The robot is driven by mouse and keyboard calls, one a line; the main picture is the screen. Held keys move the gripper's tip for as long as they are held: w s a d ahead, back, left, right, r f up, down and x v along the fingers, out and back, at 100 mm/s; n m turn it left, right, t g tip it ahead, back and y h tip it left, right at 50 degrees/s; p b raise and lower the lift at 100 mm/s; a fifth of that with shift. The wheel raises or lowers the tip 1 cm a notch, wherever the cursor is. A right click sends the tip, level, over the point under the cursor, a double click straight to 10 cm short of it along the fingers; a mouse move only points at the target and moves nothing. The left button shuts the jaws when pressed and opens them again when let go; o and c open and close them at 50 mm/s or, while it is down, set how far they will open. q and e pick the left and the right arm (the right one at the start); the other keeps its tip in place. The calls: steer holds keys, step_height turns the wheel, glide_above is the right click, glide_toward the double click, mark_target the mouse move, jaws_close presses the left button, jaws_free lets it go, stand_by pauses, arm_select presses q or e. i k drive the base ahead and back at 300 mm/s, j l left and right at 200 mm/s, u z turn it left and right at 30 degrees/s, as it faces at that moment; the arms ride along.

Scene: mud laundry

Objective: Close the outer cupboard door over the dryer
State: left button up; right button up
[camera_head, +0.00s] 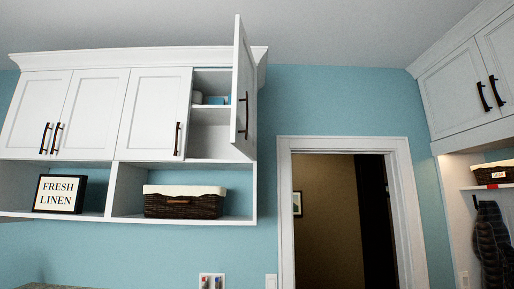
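The outer cupboard door (244,92) is the rightmost white door of the wall cupboard in the head view. It stands wide open, swung out toward me on its right side, with a dark vertical handle (246,115). The cupboard opening (211,128) shows a shelf with a white item and a blue item on it. The three other doors of this cupboard, such as the one beside the opening (153,112), are shut. Neither gripper is in view.
Below the doors is an open shelf with a "FRESH LINEN" sign (60,193) and a dark wicker basket (184,203). A doorway (328,222) is to the right. White cupboards (462,99) hang at the far right above a hanging dark jacket (490,240).

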mark_target(243, 118)
steer(key=i+l+z, duration=0.15)
steer(key=i+l, duration=0.15)
steer(key=l, duration=0.15)
steer(key=i+l+z, duration=0.15)
steer(key=i+l, duration=0.2)
steer(key=l, duration=0.1)
